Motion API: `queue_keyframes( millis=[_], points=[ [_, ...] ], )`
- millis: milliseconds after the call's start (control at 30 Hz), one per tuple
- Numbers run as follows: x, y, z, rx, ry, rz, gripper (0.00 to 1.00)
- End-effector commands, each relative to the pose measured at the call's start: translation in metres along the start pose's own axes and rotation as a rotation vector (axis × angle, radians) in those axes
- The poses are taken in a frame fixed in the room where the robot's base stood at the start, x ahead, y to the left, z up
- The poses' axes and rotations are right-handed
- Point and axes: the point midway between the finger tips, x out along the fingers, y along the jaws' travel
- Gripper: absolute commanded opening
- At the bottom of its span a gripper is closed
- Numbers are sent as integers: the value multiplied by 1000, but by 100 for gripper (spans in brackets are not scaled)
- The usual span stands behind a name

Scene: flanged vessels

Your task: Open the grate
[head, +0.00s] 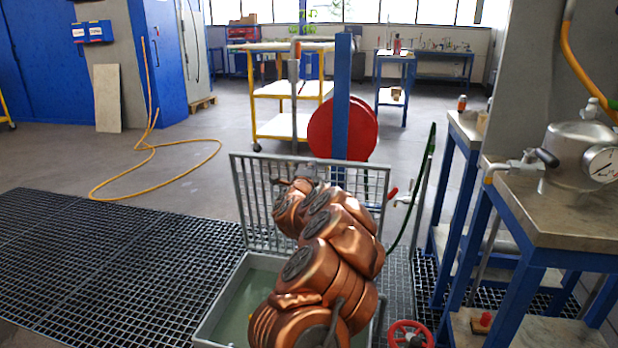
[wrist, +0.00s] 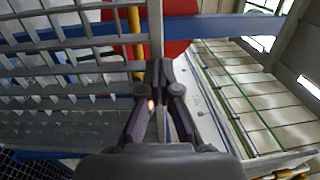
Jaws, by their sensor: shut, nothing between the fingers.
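The grate (head: 252,200) is a grey barred panel in a frame. In the head view it stands raised, close to upright, at the far edge of the grey basin (head: 218,308). The basin's top is uncovered and its greenish inside shows. My copper-coloured arm reaches over the basin and hides the middle of the grate. In the wrist view my gripper (wrist: 160,72) is shut and empty, with the grate's bars (wrist: 75,62) close by on the left. I cannot tell whether the fingers touch the grate. The gripper is mostly hidden by my arm in the head view.
A blue post (head: 342,110) with a red hose reel (head: 365,128) stands behind the grate. A red handwheel (head: 410,334) is near the basin's right side. A blue-legged bench (head: 560,225) with a metal vessel (head: 580,150) stands right. Floor grating (head: 110,255) at left is clear.

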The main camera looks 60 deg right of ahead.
Motion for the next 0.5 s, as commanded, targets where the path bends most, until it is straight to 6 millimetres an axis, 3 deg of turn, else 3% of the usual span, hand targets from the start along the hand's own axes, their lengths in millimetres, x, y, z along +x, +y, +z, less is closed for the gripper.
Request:
queue_keyframes(
  millis=[500],
  points=[
    [-50, 0, 7, 2, -7, 3, 0]
  ],
)
